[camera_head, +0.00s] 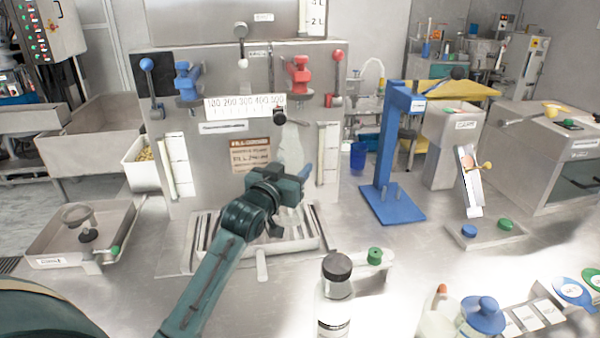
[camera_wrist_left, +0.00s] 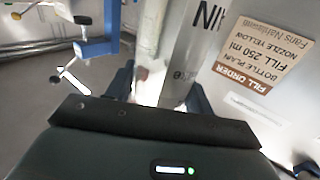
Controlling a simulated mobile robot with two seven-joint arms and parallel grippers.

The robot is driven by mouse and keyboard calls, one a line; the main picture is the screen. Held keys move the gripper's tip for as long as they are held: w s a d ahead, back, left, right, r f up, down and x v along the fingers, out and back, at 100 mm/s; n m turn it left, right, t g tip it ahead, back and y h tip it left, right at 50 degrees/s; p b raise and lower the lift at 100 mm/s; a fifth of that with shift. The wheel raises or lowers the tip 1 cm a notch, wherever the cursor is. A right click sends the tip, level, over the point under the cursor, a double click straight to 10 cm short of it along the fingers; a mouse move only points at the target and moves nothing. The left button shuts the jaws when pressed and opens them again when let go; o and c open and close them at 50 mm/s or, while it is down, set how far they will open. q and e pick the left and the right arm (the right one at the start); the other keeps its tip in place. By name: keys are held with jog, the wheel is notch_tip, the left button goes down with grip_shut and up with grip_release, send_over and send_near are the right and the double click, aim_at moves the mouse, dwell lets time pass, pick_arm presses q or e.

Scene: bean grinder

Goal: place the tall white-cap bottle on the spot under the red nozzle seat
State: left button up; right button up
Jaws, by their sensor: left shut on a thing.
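The red nozzle seat (camera_head: 299,75) is on the right of the upright grey panel. A pale, tall bottle (camera_head: 290,147) stands nearly upright below it, in front of the panel. My left gripper (camera_head: 304,178) is shut on this bottle, its blue fingers around the lower part. In the left wrist view, a whitish upright shape shows between the fingers (camera_wrist_left: 160,92), blurred and partly cut off. The bottle's base is hidden behind the gripper, so I cannot tell whether it touches the slatted tray (camera_head: 305,240) below. My right gripper is not in view.
A blue nozzle seat (camera_head: 188,83) is left on the panel, with a fill-order sign (camera_head: 250,155) lower down. A blue stand (camera_head: 392,203) is to the right. A black-capped bottle (camera_head: 334,300) and a blue-capped jar (camera_head: 480,318) stand at the front.

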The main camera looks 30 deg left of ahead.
pick_arm(q)
jog(key=shift+w+f, duration=0.9)
jog(key=shift+w, duration=0.3)
jog(key=shift+w+f, duration=0.85)
jog(key=shift+w, duration=0.35)
jog(key=o, duration=1)
jog(key=shift+a+f, duration=0.1)
jog(key=shift+f, duration=0.05)
jog(key=shift+s, duration=0.1)
jog(key=s, duration=1.2)
jog(key=shift+d, duration=0.35)
